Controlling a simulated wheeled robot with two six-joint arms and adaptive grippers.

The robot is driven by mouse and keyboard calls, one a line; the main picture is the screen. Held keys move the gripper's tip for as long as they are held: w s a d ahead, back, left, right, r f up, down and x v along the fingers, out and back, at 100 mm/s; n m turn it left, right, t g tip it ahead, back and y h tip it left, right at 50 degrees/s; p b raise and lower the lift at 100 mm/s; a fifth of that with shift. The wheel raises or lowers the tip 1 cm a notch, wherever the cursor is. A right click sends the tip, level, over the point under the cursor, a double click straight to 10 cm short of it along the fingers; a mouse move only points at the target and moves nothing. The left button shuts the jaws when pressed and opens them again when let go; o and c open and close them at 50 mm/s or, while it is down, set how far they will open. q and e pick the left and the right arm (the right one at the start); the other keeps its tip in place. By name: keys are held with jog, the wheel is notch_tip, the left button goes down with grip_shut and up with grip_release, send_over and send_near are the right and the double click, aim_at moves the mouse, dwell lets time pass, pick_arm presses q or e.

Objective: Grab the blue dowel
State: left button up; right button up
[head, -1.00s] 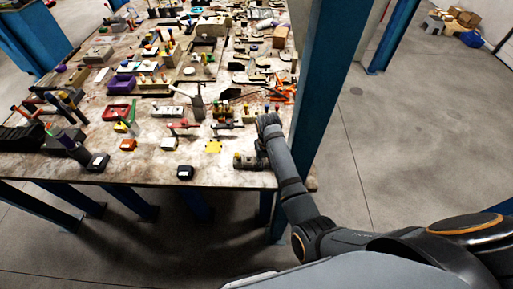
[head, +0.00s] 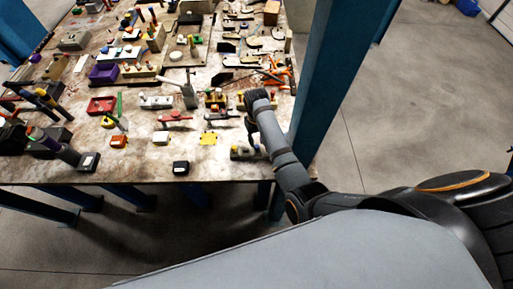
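My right arm reaches in from the lower right over the table's right front corner. Its gripper (head: 251,136) points down, small and dark, just above or beside a low grey block with yellow and light parts (head: 241,152). I cannot tell whether its fingers are open or touching anything. A small stand with yellow and red pegs (head: 216,98) is just left of my wrist. No blue dowel can be picked out with certainty; it may be too small or hidden behind my wrist. My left gripper is not in view.
The worktable (head: 150,187) is crowded with tools and blocks. A blue post (head: 330,95) stands close to the right of my forearm. Floor at right is open.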

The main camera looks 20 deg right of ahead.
aim_at(257, 146)
jog(key=f, duration=0.4)
jog(key=shift+s, duration=0.4)
jog(key=shift+f, duration=0.4)
grip_shut()
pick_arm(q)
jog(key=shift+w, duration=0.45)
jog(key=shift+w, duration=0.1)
pick_arm(e)
jog(key=shift+w, duration=0.1)
